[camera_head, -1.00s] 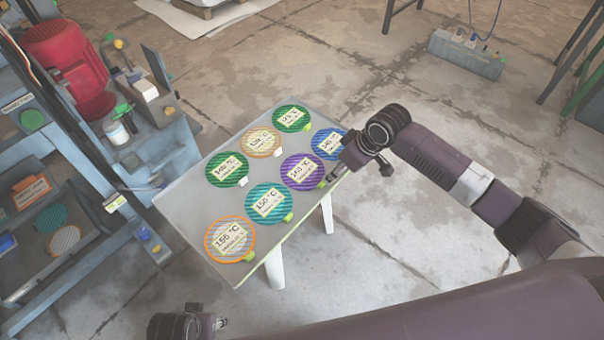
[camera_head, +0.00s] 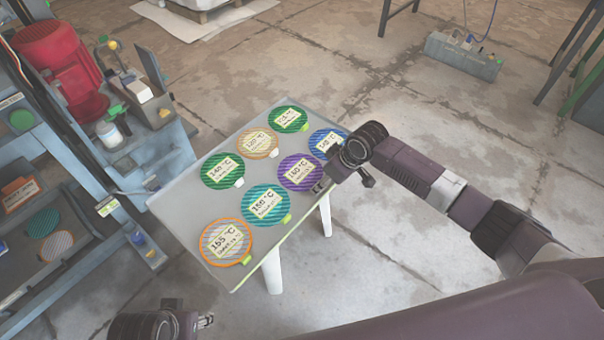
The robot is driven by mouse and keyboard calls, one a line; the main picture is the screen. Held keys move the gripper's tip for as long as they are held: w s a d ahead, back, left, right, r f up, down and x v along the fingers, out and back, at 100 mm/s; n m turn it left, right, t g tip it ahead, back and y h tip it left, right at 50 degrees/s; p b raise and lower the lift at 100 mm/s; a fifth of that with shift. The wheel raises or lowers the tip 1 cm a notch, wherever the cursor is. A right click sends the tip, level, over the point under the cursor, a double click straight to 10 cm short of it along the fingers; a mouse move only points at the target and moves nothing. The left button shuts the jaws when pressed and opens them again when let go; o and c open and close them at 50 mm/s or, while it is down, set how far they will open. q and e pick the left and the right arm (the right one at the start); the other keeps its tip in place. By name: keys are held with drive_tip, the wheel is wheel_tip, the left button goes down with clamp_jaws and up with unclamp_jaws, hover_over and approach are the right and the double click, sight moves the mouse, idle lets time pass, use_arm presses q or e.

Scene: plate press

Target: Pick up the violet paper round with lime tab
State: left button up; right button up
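The violet striped paper round (camera_head: 299,173) with a cream label lies flat on the grey table, among several other rounds. My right gripper (camera_head: 318,187) is at its lower right edge, over the spot of its tab. The gripper hides the lime tab. Whether its fingers are open or closed around the tab is too small to tell. My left gripper (camera_head: 206,321) is at the bottom of the view, away from the table, with its fingers too small to read.
The grey table (camera_head: 182,208) also bears a blue round (camera_head: 322,137) partly behind my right gripper, a teal round (camera_head: 262,206), an orange-rimmed round (camera_head: 222,240) and several others. A blue-grey machine with a red motor (camera_head: 62,62) stands at the left.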

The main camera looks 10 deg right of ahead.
drive_tip(key=c, duration=1)
